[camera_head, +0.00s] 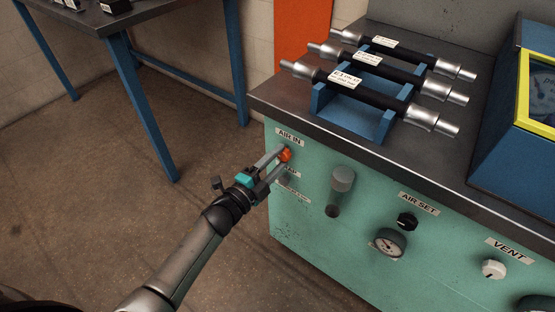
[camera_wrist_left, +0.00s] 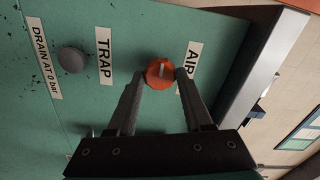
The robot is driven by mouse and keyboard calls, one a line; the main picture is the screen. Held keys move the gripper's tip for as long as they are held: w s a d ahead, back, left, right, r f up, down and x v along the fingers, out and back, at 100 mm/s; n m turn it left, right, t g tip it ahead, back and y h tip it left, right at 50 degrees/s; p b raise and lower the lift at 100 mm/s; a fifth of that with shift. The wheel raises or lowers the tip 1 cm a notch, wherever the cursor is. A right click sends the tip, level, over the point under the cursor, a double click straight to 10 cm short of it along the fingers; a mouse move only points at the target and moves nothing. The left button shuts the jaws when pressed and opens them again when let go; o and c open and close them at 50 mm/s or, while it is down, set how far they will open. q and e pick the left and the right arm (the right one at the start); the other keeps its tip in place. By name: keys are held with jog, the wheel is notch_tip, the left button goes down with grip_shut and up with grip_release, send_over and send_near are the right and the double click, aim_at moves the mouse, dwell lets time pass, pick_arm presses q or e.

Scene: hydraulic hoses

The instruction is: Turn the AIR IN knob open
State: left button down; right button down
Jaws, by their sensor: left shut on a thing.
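The AIR IN knob (camera_head: 286,155) is small, round and orange-red, on the upper left of the teal front panel, below its AIR IN label (camera_head: 289,137). In the left wrist view the knob (camera_wrist_left: 160,72) shows a pale bar across its face. My left gripper (camera_head: 281,157) comes in from the left and is shut on the knob, one finger on each side. In the left wrist view the fingertips (camera_wrist_left: 159,76) flank the knob, and the finger on the right covers part of the AIR label. My right gripper is not in view.
Below the knob are the TRAP label (camera_wrist_left: 104,55) and a grey round knob (camera_wrist_left: 72,60). Hoses (camera_head: 375,71) lie on a blue rack above.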

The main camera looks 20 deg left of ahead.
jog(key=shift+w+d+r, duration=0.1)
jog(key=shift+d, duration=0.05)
pick_arm(q)
jog(key=c, duration=0.7)
grip_release()
jog(key=o, duration=0.4)
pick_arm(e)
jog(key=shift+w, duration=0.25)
pick_arm(q)
jog(key=p+v, duration=0.3)
jog(key=v, duration=1.2)
jog(key=shift+s, duration=0.15)
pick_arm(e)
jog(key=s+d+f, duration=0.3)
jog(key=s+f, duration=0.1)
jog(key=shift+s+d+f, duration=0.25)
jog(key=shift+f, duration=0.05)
pick_arm(q)
jog(key=shift+a, duration=0.1)
